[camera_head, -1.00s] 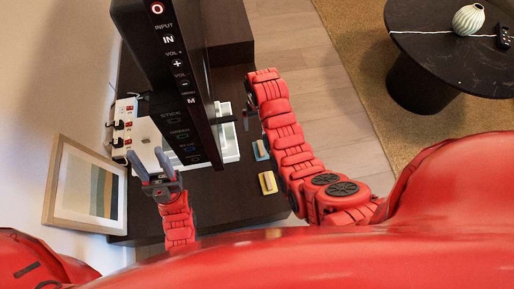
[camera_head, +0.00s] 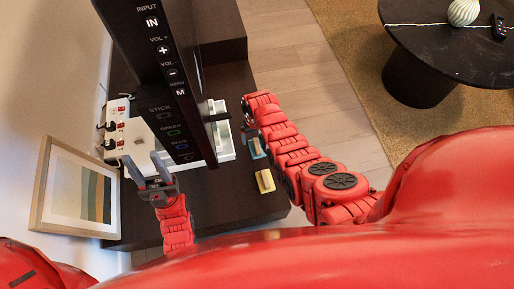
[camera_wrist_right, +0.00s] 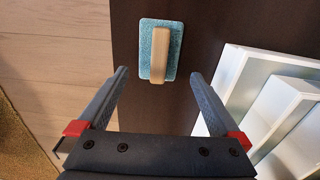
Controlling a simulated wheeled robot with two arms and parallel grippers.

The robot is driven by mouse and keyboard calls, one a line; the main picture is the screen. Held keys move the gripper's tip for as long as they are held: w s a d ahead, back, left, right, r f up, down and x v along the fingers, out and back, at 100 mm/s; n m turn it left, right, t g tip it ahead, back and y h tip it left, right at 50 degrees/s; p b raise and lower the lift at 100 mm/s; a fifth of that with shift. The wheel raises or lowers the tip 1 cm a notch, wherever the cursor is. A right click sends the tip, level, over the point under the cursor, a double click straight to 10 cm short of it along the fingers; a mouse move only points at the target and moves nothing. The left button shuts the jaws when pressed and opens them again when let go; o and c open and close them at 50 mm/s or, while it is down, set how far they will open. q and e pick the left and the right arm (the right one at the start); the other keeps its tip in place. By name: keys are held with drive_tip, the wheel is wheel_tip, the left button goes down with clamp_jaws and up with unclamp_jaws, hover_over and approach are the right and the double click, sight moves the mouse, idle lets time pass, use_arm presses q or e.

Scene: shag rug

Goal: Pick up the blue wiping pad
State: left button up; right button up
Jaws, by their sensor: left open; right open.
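The blue wiping pad (camera_wrist_right: 148,52) lies flat on the dark table, blue with a beige bar handle across its middle. In the head view the blue pad (camera_head: 258,148) sits beside my right forearm and is partly covered. In the right wrist view my right gripper (camera_wrist_right: 158,76) is open and empty, its fingertips apart on either side of the pad's near end, with no contact visible. In the head view my right gripper (camera_head: 247,112) is largely hidden by the arm. My left gripper (camera_head: 145,160) is open and empty beside the black screen.
A yellow pad (camera_head: 265,181) lies near the blue one. A white tray-like object (camera_wrist_right: 262,112) is right of the gripper. A tall black screen (camera_head: 160,90), power strip (camera_head: 114,125) and picture frame (camera_head: 75,190) stand to the left. Wooden floor lies beyond the table edge.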

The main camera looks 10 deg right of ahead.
wheel_tip(320, 180, down, 4)
drive_tip(key=shift+d+r+b, duration=0.1)
drive_tip(key=shift+d+b, duration=0.05)
drive_tip(key=shift+b, duration=0.65)
drive_tip(key=c, duration=1.3)
